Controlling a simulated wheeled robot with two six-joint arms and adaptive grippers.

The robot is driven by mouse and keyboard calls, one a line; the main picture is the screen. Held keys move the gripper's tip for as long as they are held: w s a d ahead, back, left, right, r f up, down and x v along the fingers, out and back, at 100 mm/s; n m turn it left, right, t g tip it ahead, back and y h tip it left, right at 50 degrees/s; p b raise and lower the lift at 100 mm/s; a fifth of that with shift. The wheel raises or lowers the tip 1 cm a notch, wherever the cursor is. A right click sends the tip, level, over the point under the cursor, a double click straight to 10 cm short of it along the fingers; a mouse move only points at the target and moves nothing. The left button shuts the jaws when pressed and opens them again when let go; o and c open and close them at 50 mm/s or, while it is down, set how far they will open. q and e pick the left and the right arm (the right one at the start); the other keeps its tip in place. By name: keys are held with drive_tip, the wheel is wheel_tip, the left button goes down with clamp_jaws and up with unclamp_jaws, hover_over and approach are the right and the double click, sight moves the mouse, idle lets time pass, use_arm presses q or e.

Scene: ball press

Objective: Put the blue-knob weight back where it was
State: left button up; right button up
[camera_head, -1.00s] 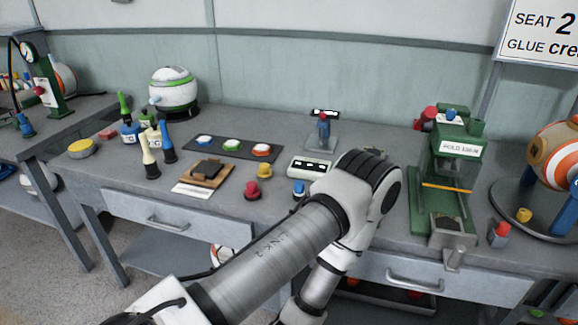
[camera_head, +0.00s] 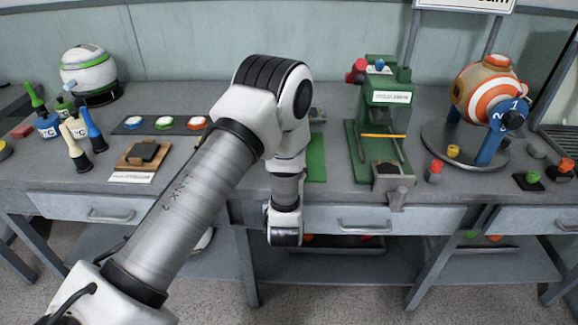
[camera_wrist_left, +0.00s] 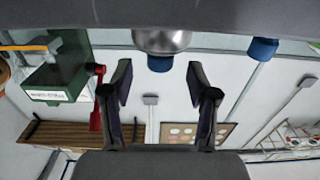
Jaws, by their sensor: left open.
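My left gripper (camera_wrist_left: 160,98) is open in the left wrist view, with nothing between its fingers. That view is upside down. Near its top edge hangs a shiny steel body with a blue knob (camera_wrist_left: 160,63), which looks like the blue-knob weight. It is beyond the fingers and not held; its support is cut off. Another blue part (camera_wrist_left: 262,50) is to its right; I cannot tell what it is. In the head view my left arm covers the middle of the bench, hiding my gripper and any blue-knob weight there. The right gripper is not in view.
The green press (camera_head: 385,125) has a blue knob (camera_head: 380,66) on top. A red-topped weight (camera_head: 434,170) stands beside it. Right are a striped ball (camera_head: 487,92) on a round stand and weights on black pads.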

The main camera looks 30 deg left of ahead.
use_arm(q)
drive_tip(key=x, duration=0.3)
drive_tip(key=shift+w+a+f, duration=0.1)
drive_tip(key=shift+w+f, duration=0.05)
drive_tip(key=shift+w, duration=0.1)
clamp_jaws()
